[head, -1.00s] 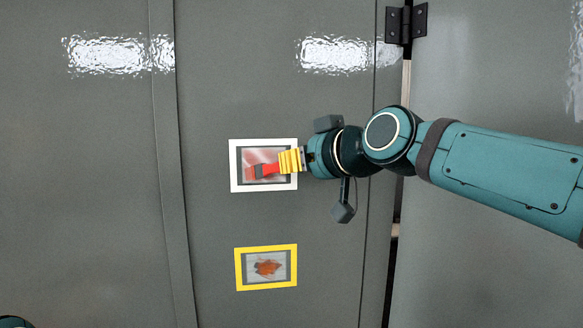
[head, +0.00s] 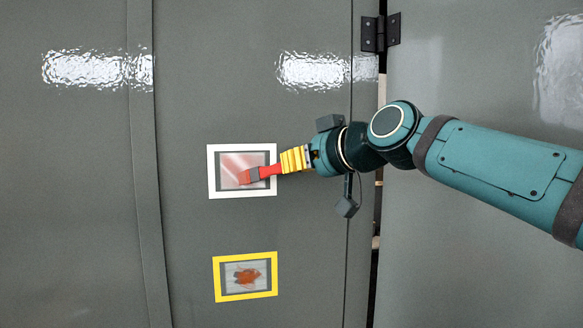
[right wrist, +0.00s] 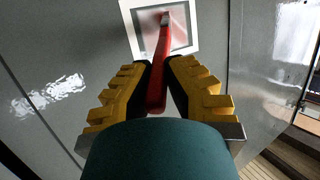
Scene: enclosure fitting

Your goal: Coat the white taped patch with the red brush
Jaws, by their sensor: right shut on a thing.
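The white taped patch (head: 212,172) is a white square frame on the grey cabinet door, with a greyish inside that bears pale reddish smears. My right gripper (head: 294,160) has yellow fingers and is shut on the red brush (head: 262,172). The brush points left, and its head lies over the lower right part of the patch. Whether the bristles touch the surface I cannot tell. In the right wrist view the red handle (right wrist: 157,85) runs between the yellow fingers (right wrist: 156,88) up to the white frame (right wrist: 126,12). My left gripper is not in view.
A yellow taped patch (head: 218,280) with an orange-brown rusty spot (head: 247,276) is below the white one. A dark hinge (head: 380,33) is at the upper right of the door. The door around the patches is flat and clear.

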